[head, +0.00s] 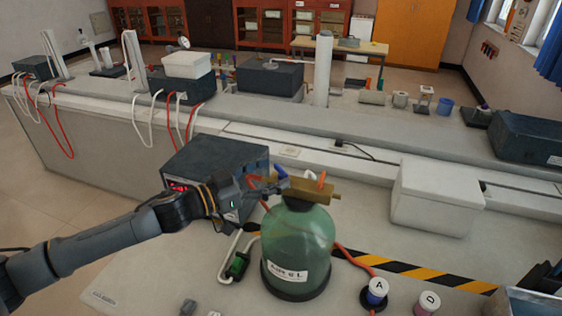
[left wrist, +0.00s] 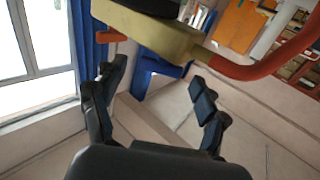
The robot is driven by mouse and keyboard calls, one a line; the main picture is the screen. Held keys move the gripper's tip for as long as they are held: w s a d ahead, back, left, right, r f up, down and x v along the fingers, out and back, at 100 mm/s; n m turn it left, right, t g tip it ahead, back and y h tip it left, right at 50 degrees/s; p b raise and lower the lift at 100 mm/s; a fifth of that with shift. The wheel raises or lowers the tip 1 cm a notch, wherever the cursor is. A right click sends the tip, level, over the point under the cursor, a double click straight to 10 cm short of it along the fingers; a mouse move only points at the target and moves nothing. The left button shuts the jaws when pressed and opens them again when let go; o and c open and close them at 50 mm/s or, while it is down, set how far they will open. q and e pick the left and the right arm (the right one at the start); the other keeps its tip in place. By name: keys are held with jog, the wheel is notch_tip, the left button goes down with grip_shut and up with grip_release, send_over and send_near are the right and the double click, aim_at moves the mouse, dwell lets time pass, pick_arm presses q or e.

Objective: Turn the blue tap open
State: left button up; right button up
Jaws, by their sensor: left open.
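A green bottle (head: 297,250) stands upright on the bench with a brass valve block (head: 303,190) on top. A small blue piece, apparently the blue tap (head: 281,172), sticks up at the block's left end. An orange tap (head: 321,178) is further right. My left gripper (head: 267,187) is open at the block's left side, close to the blue piece; contact cannot be told. In the left wrist view the brass block (left wrist: 150,32) crosses above the open fingers (left wrist: 157,76). A blue patch shows between the fingers; I cannot tell whether it is tap or curtain. My right gripper is not in view.
A dark power box (head: 215,165) stands behind my left gripper. A red hose (head: 352,257) runs from the bottle. Capped bottles A (head: 376,291) and D (head: 428,302) stand at front right. A white box (head: 437,195) is further back. Striped tape (head: 420,272) marks the bench.

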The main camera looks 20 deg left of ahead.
aim_at(280, 172)
pick_arm(q)
jog(key=shift+p+x, duration=0.4)
jog(key=shift+x, duration=1.1)
jog(key=shift+c, duration=0.2)
jog(key=c, duration=1.1)
jog(key=shift+c, duration=0.2)
jog(key=shift+y, duration=0.3)
jog(key=n+t+y+b, duration=0.1)
jog(key=n+t+y, duration=0.1)
jog(key=n+y, duration=0.1)
jog(key=shift+d+n+t+y, duration=0.1)
jog(key=shift+n+t+y, duration=0.3)
jog(key=shift+y, duration=0.2)
jog(key=shift+n+t+y+b, duration=0.4)
jog(key=shift+n+y, duration=0.5)
jog(key=shift+y, duration=0.55)
jog(key=shift+n+t+y+b, duration=0.35)
jog(key=shift+n+y, duration=0.55)
jog(key=shift+y, duration=0.55)
jog(key=shift+r+y, duration=0.1)
jog(key=shift+y, duration=0.2)
